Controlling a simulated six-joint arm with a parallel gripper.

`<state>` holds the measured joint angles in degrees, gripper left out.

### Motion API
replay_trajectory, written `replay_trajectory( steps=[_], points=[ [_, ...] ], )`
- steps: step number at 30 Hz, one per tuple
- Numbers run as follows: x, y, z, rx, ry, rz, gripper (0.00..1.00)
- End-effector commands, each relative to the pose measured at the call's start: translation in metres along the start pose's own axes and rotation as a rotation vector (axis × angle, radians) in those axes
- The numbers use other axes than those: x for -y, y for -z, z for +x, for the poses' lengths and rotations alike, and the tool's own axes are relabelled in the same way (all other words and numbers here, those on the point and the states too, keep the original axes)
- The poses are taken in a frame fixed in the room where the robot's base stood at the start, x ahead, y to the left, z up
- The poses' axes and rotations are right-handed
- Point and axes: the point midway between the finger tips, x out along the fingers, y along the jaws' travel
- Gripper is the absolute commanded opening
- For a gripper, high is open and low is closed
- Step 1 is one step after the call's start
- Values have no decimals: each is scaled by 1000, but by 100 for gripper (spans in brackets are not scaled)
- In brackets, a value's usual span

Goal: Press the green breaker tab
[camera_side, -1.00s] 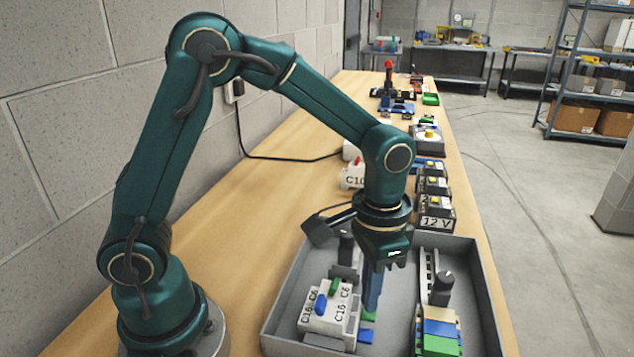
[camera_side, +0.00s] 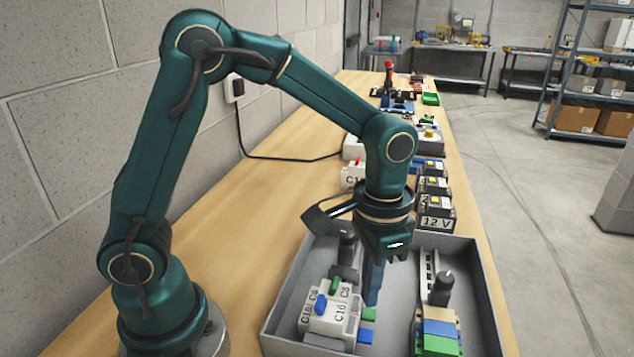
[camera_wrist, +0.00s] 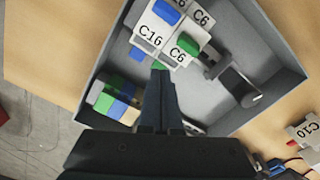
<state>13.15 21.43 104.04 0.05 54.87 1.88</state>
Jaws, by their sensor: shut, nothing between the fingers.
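The green breaker tab (camera_side: 334,284) is on a white breaker marked C6, beside a breaker marked C16 with a blue tab (camera_side: 320,303). Both breakers sit in the left part of the grey tray (camera_side: 281,306). In the wrist view the green tab (camera_wrist: 188,44) and blue tab (camera_wrist: 166,12) show clearly. My gripper (camera_side: 371,303) is shut and empty, pointing down over the tray, to the right of the breakers in the side view and apart from the green tab. In the wrist view its fingertips (camera_wrist: 159,72) show below the C16 label.
A black knob (camera_side: 442,284) and a row of blue, green and tan blocks (camera_side: 439,329) are in the tray's right part. A dark post (camera_wrist: 245,88) stands near the green tab. Small green and blue pieces (camera_side: 367,314) lie beside the breakers. The tray has raised walls.

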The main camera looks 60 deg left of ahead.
Motion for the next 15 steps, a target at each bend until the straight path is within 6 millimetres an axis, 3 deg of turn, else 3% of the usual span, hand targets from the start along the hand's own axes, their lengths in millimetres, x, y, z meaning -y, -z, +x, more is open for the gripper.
replay_trajectory(
  steps=[15],
  points=[
    [0, 1, -42, -9, 0, -1, 0]
  ],
)
